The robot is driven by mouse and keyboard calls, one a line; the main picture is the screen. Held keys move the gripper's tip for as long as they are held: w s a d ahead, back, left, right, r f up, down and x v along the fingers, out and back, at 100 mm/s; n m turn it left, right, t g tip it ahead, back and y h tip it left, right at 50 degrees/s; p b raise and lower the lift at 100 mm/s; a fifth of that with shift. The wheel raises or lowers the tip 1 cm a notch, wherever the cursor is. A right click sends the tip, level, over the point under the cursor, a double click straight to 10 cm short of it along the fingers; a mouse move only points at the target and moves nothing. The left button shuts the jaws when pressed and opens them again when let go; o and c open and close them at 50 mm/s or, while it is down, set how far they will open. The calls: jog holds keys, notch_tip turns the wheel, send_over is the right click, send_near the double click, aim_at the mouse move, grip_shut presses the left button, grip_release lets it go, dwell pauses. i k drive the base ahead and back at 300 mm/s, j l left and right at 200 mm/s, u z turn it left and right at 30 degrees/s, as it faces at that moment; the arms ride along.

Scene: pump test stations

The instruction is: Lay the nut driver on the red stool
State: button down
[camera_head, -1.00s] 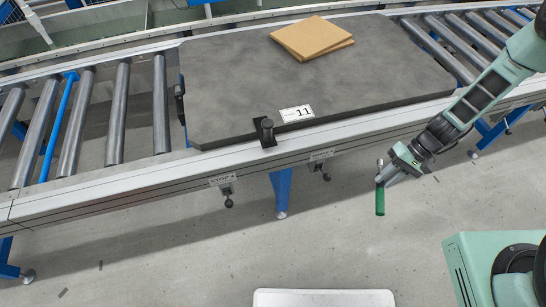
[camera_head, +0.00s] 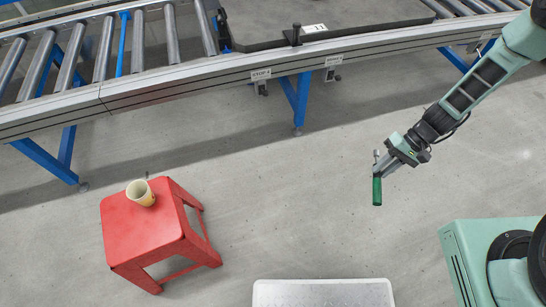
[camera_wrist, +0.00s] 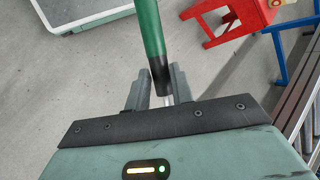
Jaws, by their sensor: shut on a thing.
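My gripper (camera_head: 382,159) is shut on the nut driver (camera_head: 377,190), which has a green handle and hangs upright, handle down, above the floor. In the wrist view the nut driver (camera_wrist: 151,40) stands out between the fingers of my gripper (camera_wrist: 157,85), its green handle running past the top edge. The red stool (camera_head: 125,228) stands on the floor at the lower left, well to the left of my gripper. It also shows in the wrist view (camera_wrist: 247,12) at the upper right.
A cream cup (camera_head: 141,193) is on the stool's far edge; the front of the seat is bare. A roller conveyor (camera_head: 200,78) with a dark board (camera_head: 370,14) runs along the back. A pale-topped object (camera_head: 323,293) is at the bottom centre. Floor between gripper and stool is clear.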

aim_at(144, 234)
jog(key=k+j, duration=0.1)
jog(key=j, duration=0.3)
jog(key=k+j, duration=0.15)
jog(key=j, duration=0.2)
jog(key=k+j, duration=0.1)
jog(key=j, duration=0.3)
jog(key=k+j, duration=0.1)
jog(key=j, duration=0.25)
jog(key=k+j, duration=0.15)
jog(key=j, duration=0.25)
jog(key=k+j, duration=0.1)
jog(key=j, duration=0.3)
jog(key=i+j, duration=0.1)
jog(key=j, duration=0.9)
jog(key=i, duration=0.05)
